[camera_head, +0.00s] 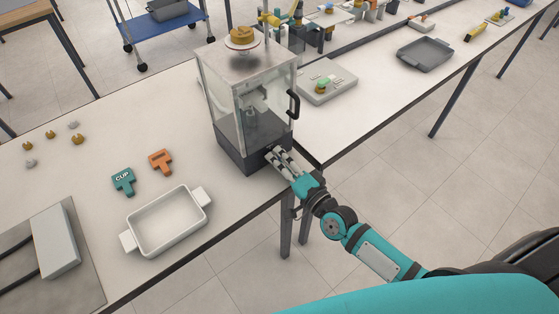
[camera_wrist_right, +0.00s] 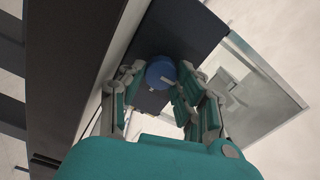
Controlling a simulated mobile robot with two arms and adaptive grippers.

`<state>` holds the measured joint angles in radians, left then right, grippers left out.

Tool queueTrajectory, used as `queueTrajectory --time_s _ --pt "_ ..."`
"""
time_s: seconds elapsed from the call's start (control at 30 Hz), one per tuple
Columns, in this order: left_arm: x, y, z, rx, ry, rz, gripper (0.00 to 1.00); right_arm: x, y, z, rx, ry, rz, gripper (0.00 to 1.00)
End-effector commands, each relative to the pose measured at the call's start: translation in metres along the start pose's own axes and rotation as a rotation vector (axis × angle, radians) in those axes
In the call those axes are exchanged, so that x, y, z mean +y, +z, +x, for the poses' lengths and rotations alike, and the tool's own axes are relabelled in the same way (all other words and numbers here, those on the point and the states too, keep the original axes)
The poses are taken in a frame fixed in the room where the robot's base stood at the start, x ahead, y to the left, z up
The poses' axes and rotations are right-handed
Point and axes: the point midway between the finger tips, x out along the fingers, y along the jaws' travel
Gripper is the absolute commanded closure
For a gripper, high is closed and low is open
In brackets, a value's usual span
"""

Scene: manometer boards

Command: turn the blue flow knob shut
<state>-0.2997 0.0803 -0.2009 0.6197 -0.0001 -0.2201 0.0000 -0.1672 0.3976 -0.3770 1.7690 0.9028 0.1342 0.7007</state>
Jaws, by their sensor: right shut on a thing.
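The blue flow knob (camera_wrist_right: 160,72) is on the dark base (camera_wrist_right: 180,35) of a clear box, in the right wrist view. My right gripper (camera_wrist_right: 158,80) has its fingers on either side of the knob and is shut on it. A small pale mark shows on the knob's edge. In the head view the gripper (camera_head: 275,158) reaches the front of the dark base (camera_head: 235,155), and its fingers hide the knob. The clear box (camera_head: 225,90) stands upright on the table with a black handle (camera_head: 293,104) at its right side. My left gripper is not in view.
A white tray (camera_head: 126,240) lies at the table's front, with a teal CUP piece (camera_head: 123,181) and an orange piece (camera_head: 160,161) behind it. A grey board (camera_head: 327,86) with a knob lies right of the box. The table edge runs close below my right gripper.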

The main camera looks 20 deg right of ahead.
Motion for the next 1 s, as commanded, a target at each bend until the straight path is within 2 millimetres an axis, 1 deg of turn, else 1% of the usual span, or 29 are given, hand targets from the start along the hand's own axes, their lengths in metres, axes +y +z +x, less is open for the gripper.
queueTrajectory --time_s 0.2,0.57,0.6,0.7,0.77,1.0 --pt "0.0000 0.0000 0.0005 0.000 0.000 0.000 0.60 0.0001 -0.0006 0.0001 0.001 0.000 0.032 1.00" --pt "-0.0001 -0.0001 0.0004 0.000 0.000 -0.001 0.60 0.0000 -0.0005 0.0001 0.001 0.000 0.037 1.00" --pt "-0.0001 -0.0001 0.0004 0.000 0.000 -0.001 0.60 0.0000 -0.0005 0.0001 0.001 0.000 0.037 0.67" --pt "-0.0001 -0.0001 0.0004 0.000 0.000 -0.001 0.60 0.0000 -0.0004 0.0001 0.001 0.000 0.037 0.54" --pt "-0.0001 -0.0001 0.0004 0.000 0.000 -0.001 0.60 0.0000 -0.0004 0.0001 0.000 0.000 0.036 0.46" --pt "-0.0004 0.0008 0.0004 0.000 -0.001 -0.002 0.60 0.0006 0.0001 -0.0001 0.000 0.001 0.035 0.45"
